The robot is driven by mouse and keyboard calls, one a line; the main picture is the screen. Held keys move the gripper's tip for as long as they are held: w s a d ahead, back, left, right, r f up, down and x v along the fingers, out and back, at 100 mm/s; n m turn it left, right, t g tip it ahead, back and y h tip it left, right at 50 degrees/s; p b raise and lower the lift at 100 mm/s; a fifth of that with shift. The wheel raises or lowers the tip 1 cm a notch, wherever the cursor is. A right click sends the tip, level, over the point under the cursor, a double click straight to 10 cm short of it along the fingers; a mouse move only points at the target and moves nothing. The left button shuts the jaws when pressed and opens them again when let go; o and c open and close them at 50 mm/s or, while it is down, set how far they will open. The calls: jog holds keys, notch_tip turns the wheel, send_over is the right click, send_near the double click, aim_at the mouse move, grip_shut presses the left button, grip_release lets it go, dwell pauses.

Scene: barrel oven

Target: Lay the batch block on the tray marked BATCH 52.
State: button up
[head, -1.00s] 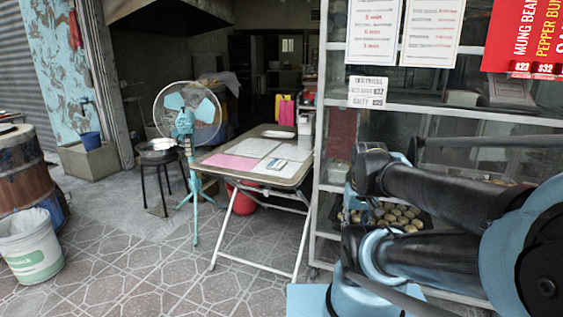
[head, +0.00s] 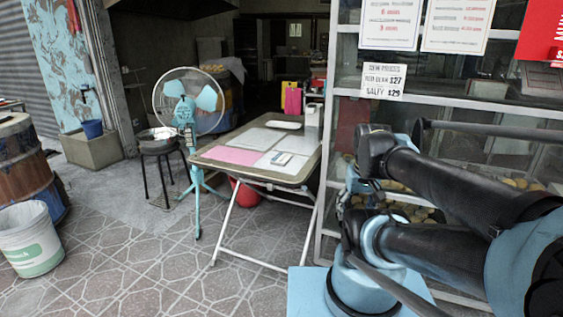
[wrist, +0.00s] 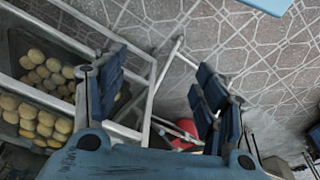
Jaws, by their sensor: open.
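I see no batch block and no tray marked BATCH 52 that I can make out in either view. My gripper (wrist: 158,75) shows in the wrist view with its two blue fingers spread apart and nothing between them. It hangs over the tiled floor beside the display cabinet. In the head view my arm stretches across the right side, and my gripper cannot be made out clearly there.
A folding table (head: 225,174) with papers stands left of the glass cabinet (head: 440,107). Trays of round buns (wrist: 40,122) sit on its shelves. A fan (head: 190,105), stool (head: 157,145), barrel (head: 25,170) and bucket (head: 30,240) stand left. Tiled floor in front is clear.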

jog(key=o, duration=0.5)
jog(key=w+a+r+n+y, duration=0.1)
jog(key=w+a+r+n, duration=0.2)
jog(key=w+r, duration=0.5)
jog(key=shift+w+a+n, duration=0.3)
jog(key=shift+w, duration=0.4)
jog(key=w+a+r+n+y, duration=0.1)
jog(key=w+a+r+n, duration=0.3)
jog(key=w, duration=0.6)
jog(key=n+y, duration=0.2)
jog(key=n, duration=0.4)
send_over(282, 157)
jog(key=s+d, duration=0.2)
jog(key=d, duration=0.1)
jog(key=shift+g, duration=0.3)
jog(key=f, duration=0.7)
jog(key=shift+w+a, duration=0.2)
jog(key=shift+a, duration=0.05)
jog(key=shift+x, duration=3)
